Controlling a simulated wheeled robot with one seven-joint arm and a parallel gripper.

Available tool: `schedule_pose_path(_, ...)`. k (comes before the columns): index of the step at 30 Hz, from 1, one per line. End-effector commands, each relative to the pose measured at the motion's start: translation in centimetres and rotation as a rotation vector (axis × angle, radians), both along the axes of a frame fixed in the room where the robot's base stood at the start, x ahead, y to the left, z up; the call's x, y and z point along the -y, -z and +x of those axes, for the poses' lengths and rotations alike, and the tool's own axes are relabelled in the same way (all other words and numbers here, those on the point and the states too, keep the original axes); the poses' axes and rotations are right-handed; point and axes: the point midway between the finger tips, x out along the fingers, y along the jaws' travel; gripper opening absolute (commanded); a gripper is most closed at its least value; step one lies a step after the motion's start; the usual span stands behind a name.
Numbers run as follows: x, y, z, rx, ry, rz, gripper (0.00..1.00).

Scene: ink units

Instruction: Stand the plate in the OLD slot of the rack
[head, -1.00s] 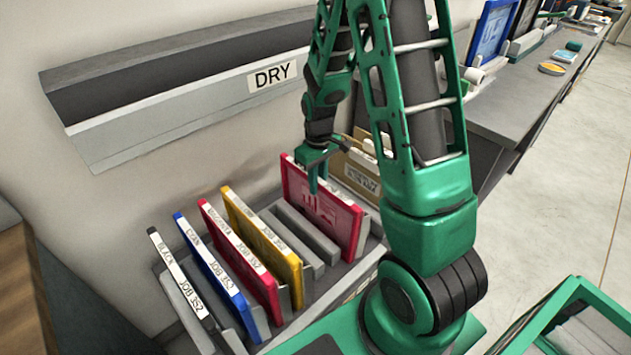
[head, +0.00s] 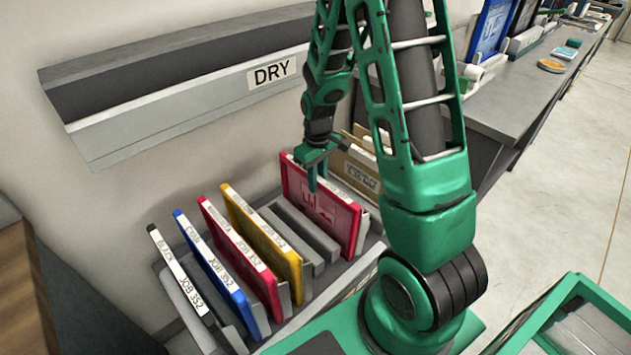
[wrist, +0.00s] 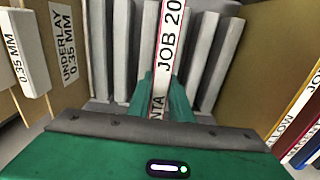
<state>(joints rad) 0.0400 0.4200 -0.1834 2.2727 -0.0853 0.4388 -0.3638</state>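A red plate (head: 318,205) stands upright at the right end of the rack (head: 270,222), right of the empty grey dividers. My gripper (head: 316,172) is at its top edge. In the wrist view my gripper (wrist: 161,95) has a finger on each side of the plate (wrist: 166,50), apparently closed on it. Its white label reads "JOB 20", with "NTA" below. Grey dividers rise on both sides of it. The plate's lower edge is hidden, so I cannot tell whether it rests on the slot's bottom.
Black (head: 180,276), cyan (head: 220,278), another red (head: 240,258) and yellow (head: 262,237) plates stand in the rack's left part, labelled JOB 352. Tan underlay sheets (head: 356,172) stand behind on the right. A DRY ledge (head: 190,105) juts from the wall above.

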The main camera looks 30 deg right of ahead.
Motion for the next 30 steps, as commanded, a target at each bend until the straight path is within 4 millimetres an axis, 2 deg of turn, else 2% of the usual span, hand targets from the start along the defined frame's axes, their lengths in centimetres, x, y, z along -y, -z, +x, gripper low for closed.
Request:
schedule_pose_path(1,0.0,0.2,-0.2,-0.005,0.002,-0.001,0.28)
schedule_pose_path(3,0.0,0.2,-0.2,-0.005,0.001,-0.001,0.41)
schedule_pose_path(14,0.0,-0.3,-0.1,-0.003,0.001,-0.001,0.41)
schedule_pose_path(17,0.0,-1.3,0.0,0.0,0.001,-0.001,0.41)
schedule_pose_path(30,0.0,-8.8,0.0,-0.001,0.002,0.0,0.41)
